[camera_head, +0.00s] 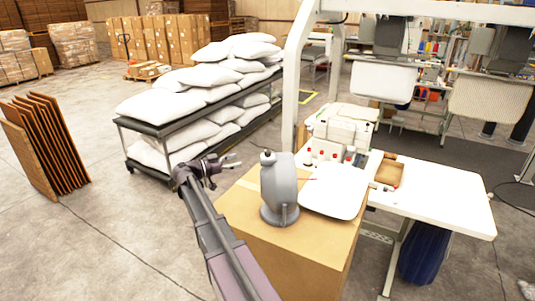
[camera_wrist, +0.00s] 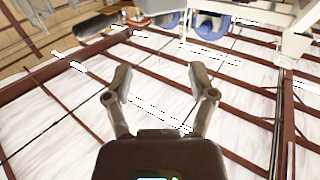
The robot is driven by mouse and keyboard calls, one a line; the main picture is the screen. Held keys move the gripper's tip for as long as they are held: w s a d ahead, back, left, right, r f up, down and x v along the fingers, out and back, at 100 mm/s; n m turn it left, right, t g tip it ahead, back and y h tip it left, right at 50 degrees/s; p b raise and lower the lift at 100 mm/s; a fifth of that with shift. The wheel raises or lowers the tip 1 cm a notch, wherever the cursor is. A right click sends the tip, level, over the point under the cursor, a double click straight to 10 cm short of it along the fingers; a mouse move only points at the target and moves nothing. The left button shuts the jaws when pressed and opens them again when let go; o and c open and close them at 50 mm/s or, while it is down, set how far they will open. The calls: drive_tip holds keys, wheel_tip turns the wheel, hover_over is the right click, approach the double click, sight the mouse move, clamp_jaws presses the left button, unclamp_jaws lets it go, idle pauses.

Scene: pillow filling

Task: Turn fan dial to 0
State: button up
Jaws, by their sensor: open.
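A grey fan-like device (camera_head: 279,188) with a rounded upright body stands on a cardboard box (camera_head: 318,240) in the head view. No dial can be made out on it. My gripper (camera_head: 233,161) is at the end of my arm, to the left of the grey device and apart from it. Its fingers point to the right. In the wrist view my gripper (camera_wrist: 158,80) has its two fingers spread with nothing between them. The wrist view looks toward the ceiling beams, and the grey device cannot be made out there.
A white sewing table (camera_head: 440,205) with a machine (camera_head: 342,135) stands right of the box. A rack of white pillows (camera_head: 190,95) is behind my gripper. Brown cardboard sheets (camera_head: 45,145) stand at the left. The floor in front of the rack is clear.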

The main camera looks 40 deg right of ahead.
sight(268, 151)
drive_tip(key=x, duration=1.3)
drive_tip(key=shift+d, duration=0.25)
clamp_jaws()
